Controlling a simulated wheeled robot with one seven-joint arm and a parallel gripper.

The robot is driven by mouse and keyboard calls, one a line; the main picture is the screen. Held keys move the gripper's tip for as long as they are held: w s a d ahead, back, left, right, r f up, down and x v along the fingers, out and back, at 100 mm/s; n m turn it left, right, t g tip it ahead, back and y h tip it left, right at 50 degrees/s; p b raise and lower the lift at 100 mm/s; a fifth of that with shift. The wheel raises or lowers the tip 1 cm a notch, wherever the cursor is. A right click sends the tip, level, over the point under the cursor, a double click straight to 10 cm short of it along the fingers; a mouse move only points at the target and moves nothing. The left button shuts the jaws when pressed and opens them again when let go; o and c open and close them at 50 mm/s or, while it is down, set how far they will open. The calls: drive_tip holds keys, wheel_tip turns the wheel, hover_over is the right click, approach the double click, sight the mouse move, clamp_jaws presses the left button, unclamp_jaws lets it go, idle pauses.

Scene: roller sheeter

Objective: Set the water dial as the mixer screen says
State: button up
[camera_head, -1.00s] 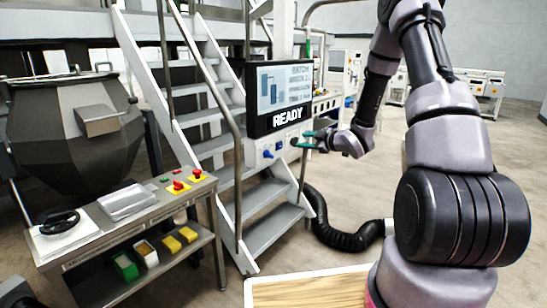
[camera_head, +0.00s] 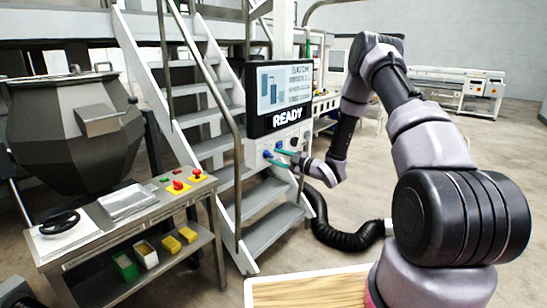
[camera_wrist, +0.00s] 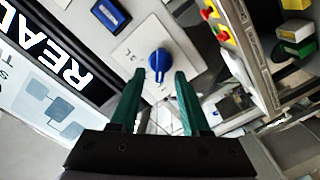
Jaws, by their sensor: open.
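The mixer screen (camera_head: 285,92) shows READY in large letters under tank drawings and small lines of text that I cannot read. In the wrist view the screen (camera_wrist: 45,85) is cut off at the left. The blue water dial (camera_wrist: 160,62) sits on a pale plate with small marks, its white pointer line toward the fingers. In the head view the dial (camera_head: 267,154) is small, below the screen. My gripper (camera_wrist: 160,73) is open, its two teal fingers either side of the dial's lower part in the picture; I cannot tell whether they touch it. My gripper (camera_head: 272,156) also shows at the panel.
A blue rectangular control (camera_wrist: 110,12) is close beside the dial. A stair railing (camera_head: 237,150) stands just left of the panel. A control table (camera_head: 130,210) with red buttons is at left. A black hose (camera_head: 345,235) lies below my arm.

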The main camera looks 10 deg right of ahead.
drive_tip(key=shift+x, duration=1)
drive_tip(key=shift+c, duration=0.3)
clamp_jaws()
drive_tip(key=shift+m, duration=0.4)
drive_tip(key=m, duration=0.3)
drive_tip(key=shift+d+m, duration=0.15)
drive_tip(key=shift+m, duration=0.15)
drive_tip(key=shift+w+m, duration=0.15)
drive_tip(key=shift+m, duration=2.05)
